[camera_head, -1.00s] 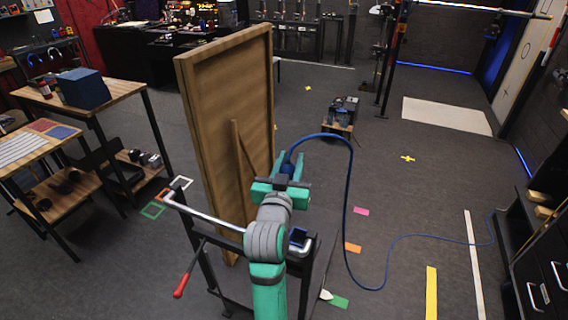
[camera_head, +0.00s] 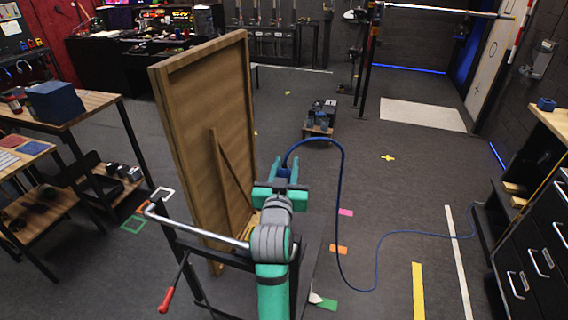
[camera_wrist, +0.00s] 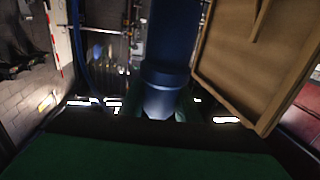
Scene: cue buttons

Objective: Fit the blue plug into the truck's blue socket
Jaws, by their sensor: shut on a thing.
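The blue plug (camera_head: 285,168) is held upright between the green fingers of my gripper (camera_head: 285,176), and a blue cable loops from it to the right and down to the floor. In the wrist view the plug (camera_wrist: 165,88) fills the upper middle, between the jaws (camera_wrist: 152,117), which are shut on it. My gripper is in the air to the right of a wooden panel. I cannot make out a truck or a blue socket with certainty in either view.
A tall wooden panel (camera_head: 205,140) stands close left of my arm. The cable (camera_head: 400,235) runs over the floor to dark drawers (camera_head: 530,265) at right. A dark device (camera_head: 322,110) sits on a low stand ahead. Tables stand at left. Floor between stand and drawers is mostly clear.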

